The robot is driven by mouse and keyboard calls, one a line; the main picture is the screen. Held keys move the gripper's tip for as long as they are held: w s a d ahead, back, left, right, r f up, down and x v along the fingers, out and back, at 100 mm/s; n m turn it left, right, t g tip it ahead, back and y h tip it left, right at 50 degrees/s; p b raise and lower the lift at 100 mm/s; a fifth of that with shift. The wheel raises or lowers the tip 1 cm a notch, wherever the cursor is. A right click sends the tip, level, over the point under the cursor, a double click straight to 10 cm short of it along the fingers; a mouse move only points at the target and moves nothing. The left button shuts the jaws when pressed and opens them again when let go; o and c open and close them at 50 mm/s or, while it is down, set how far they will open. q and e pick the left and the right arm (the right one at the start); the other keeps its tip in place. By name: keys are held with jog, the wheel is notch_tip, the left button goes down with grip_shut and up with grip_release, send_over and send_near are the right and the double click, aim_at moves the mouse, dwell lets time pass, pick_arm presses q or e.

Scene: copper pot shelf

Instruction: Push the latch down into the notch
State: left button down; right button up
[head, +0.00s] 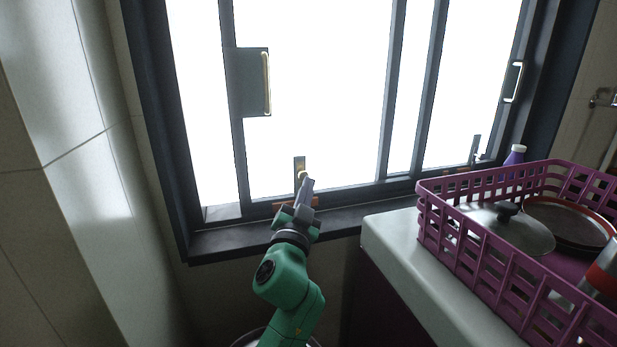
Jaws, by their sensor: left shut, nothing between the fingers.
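A latch (299,164) stands upright at the bottom of the window, with a grey bar and a small brass-coloured knob. An orange-brown base piece (281,206) shows at its foot on the sill frame; the notch is hidden behind my gripper. My left gripper (308,183) is shut and empty, with its fingertips just at the lower part of the latch. I cannot tell whether they touch it. A second similar latch (475,150) stands at the right part of the window. My right gripper is not in view.
A dark-framed window (180,120) with a pull handle (266,84) fills the back. A white counter (392,245) at right holds a purple basket (470,262) with a glass lid (520,232) and pans. A purple bottle (515,154) stands behind it. Tiled wall (60,220) bounds the left.

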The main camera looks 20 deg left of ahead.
pick_arm(q)
jog(key=w+a+b, duration=0.1)
jog(key=w+a, duration=0.1)
jog(key=w, duration=0.7)
jog(key=shift+a+f, duration=0.3)
jog(key=shift+f, duration=0.1)
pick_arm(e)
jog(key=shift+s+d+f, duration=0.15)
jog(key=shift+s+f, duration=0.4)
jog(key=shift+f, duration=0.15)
pick_arm(q)
notch_tip(320, 180, down, 4)
jog(key=b, duration=0.5)
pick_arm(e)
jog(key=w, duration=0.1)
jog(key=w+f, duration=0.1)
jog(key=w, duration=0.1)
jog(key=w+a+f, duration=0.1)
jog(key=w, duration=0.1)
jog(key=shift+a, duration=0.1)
pick_arm(q)
jog(key=shift+r, duration=0.15)
